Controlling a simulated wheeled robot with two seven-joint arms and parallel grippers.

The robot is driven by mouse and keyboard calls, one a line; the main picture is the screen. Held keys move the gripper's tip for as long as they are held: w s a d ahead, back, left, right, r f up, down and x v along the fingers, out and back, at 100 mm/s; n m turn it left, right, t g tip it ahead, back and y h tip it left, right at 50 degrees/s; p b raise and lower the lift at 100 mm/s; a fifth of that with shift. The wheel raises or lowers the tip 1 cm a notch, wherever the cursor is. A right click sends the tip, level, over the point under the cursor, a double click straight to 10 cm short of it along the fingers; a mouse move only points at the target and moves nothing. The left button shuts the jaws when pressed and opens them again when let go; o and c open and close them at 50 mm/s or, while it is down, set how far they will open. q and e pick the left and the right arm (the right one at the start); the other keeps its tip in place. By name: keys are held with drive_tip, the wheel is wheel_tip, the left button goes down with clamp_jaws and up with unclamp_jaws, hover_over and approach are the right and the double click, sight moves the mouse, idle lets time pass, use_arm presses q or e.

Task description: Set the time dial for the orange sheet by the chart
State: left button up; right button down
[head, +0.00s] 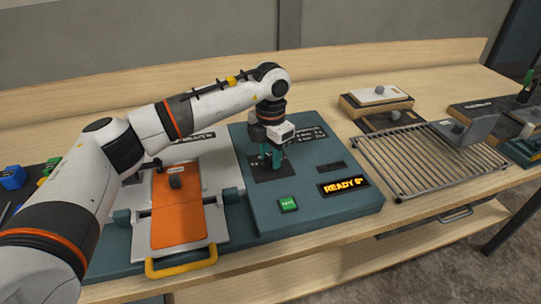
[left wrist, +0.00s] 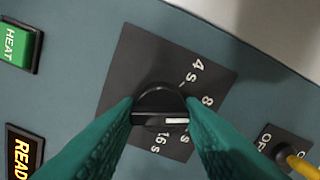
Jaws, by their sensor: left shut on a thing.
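The black time dial (left wrist: 160,97) sits on a dark plate (left wrist: 128,72) marked 4 s, 8 s and 16 s in the left wrist view. My left gripper (head: 271,162) is shut on the dial's grip, with a green fingertip on each side. It also shows in the left wrist view (left wrist: 160,112). A white mark on the dial lies right of its middle, on the side of the 8 s and 16 s labels; its exact setting is hard to tell. The orange sheet (head: 178,222) lies on the tray at left in the head view. No chart is readable. My right gripper is not in view.
The teal console (head: 340,205) carries a green HEAT button (head: 288,204) and a lit READY display (head: 343,186). A yellow-levered switch (left wrist: 297,163) marked OFF is near the dial. A wire rack (head: 425,160) stands at right. The tray has a yellow handle (head: 181,264).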

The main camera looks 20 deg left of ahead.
sight(270, 157)
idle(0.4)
use_arm(q)
drive_tip(key=o, duration=1)
drive_tip(key=shift+r, duration=0.1)
wheel_tip(270, 157, up, 12)
drive_tip(key=b, duration=0.2)
